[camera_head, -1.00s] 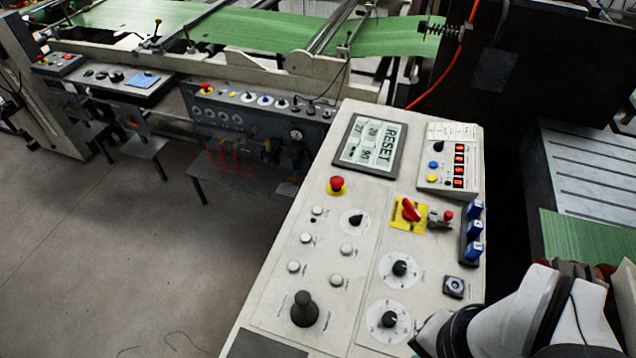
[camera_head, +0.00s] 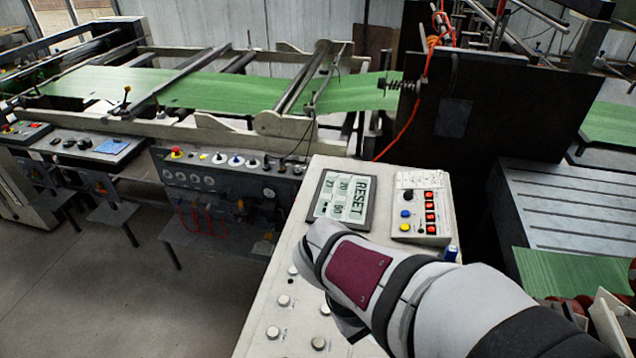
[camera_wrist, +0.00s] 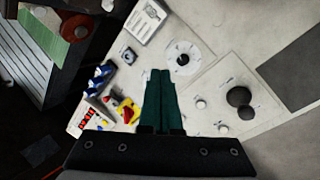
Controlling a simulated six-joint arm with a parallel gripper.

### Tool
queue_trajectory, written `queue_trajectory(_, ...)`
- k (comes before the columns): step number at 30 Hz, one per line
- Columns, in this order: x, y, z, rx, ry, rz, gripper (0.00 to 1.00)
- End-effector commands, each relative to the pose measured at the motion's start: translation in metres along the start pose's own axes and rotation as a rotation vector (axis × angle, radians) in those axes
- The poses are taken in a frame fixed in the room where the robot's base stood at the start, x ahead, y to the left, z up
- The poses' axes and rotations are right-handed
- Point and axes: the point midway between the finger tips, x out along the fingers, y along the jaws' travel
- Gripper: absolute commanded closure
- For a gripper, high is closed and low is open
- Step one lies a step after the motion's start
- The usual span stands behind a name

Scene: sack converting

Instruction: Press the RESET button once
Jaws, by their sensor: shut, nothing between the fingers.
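The word RESET shows large along the right side of a grey screen (camera_head: 324,204) on the sloped control console (camera_head: 262,318). Smaller fields with numbers fill the rest of the screen. My arm crosses the console just below the screen in the head view, and my fingers are hidden there. In the wrist view my gripper (camera_wrist: 160,72) is shut and empty, its two green fingers together in front of the console face. The screen does not show in the wrist view. I cannot tell how far the fingertips are from the surface.
Near the fingers in the wrist view are a red switch on a yellow plate (camera_wrist: 127,112), a round dial (camera_wrist: 182,58), blue buttons (camera_wrist: 97,82) and a black joystick (camera_wrist: 240,97). A small box (camera_head: 419,228) with red displays stands right of the screen. Green sheet (camera_head: 225,88) runs behind.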

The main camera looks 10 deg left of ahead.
Motion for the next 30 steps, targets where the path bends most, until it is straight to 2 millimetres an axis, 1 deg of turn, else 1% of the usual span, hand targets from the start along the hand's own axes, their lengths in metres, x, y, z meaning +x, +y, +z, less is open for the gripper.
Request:
queue_trajectory(1, 0.001, -0.009, -0.023, -0.13, 0.018, 0.064, 1.0)
queue_trajectory(2, 0.0, -0.014, -0.036, -0.209, 0.032, 0.106, 1.0)
queue_trajectory(3, 0.0, -0.023, -0.055, -0.311, 0.052, 0.159, 1.0)
queue_trajectory(5, -0.001, -0.038, -0.08, -0.455, 0.082, 0.236, 1.0)
queue_trajectory(6, -0.002, -0.051, -0.096, -0.546, 0.101, 0.284, 1.0)
queue_trajectory(8, -0.003, -0.071, -0.117, -0.675, 0.13, 0.353, 1.0)
queue_trajectory(9, -0.004, -0.085, -0.13, -0.755, 0.149, 0.397, 1.0)
queue_trajectory(12, -0.006, -0.118, -0.154, -0.923, 0.191, 0.488, 1.0)
queue_trajectory(15, -0.007, -0.145, -0.169, -1.041, 0.221, 0.554, 1.0)
queue_trajectory(19, -0.007, -0.165, -0.178, -1.122, 0.244, 0.6, 1.0)
queue_trajectory(22, -0.008, -0.169, -0.18, -1.14, 0.249, 0.611, 1.0)
queue_trajectory(30, -0.007, -0.169, -0.18, -1.139, 0.248, 0.61, 1.0)
